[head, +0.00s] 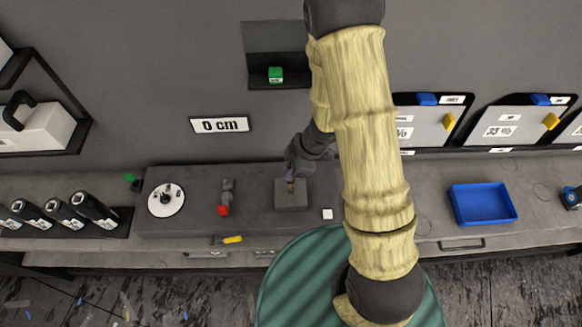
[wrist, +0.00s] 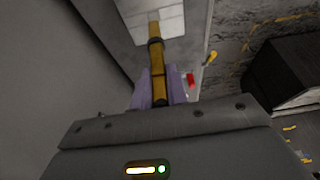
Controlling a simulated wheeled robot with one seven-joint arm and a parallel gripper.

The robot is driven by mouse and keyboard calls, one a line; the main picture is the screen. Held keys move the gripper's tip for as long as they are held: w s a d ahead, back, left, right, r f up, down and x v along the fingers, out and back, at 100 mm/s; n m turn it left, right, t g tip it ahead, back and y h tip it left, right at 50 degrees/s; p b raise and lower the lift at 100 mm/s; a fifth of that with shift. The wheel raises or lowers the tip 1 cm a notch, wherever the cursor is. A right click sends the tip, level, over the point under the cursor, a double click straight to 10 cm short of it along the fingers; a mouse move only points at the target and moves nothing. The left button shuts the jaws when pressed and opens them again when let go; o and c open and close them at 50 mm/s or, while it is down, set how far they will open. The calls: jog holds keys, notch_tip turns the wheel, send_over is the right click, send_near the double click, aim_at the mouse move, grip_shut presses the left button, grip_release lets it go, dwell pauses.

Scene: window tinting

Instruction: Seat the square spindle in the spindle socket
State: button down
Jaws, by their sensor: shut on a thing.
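My gripper (head: 290,173) points down over a square grey block (head: 292,203) on the dark bench. Its purple fingers (wrist: 158,92) are shut on a brass-coloured spindle (wrist: 157,62) with a dark band around it. In the head view the spindle (head: 291,187) looks small and roughly upright above the block's middle. In the wrist view its far end reaches the pale block face (wrist: 172,24). The socket opening is hidden, and I cannot tell whether the tip is inside it or only above or touching it.
A red-tipped grey fixture (head: 226,198) and a white round dial (head: 166,199) stand left of the block. A small white cube (head: 327,214) sits close on its right. A blue tray (head: 482,203) stands far right.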

jog(key=shift+w+f+b, duration=0.1)
jog(key=shift+f+b, duration=0.25)
jog(key=shift+f, duration=0.35)
jog(key=shift+s, duration=0.25)
jog(key=shift+w, duration=0.15)
jog(key=shift+p, duration=0.7)
dwell(1.0)
jog(key=shift+f+b, duration=1.8)
jog(key=shift+f, duration=0.5)
jog(key=c, duration=1.3)
grip_release()
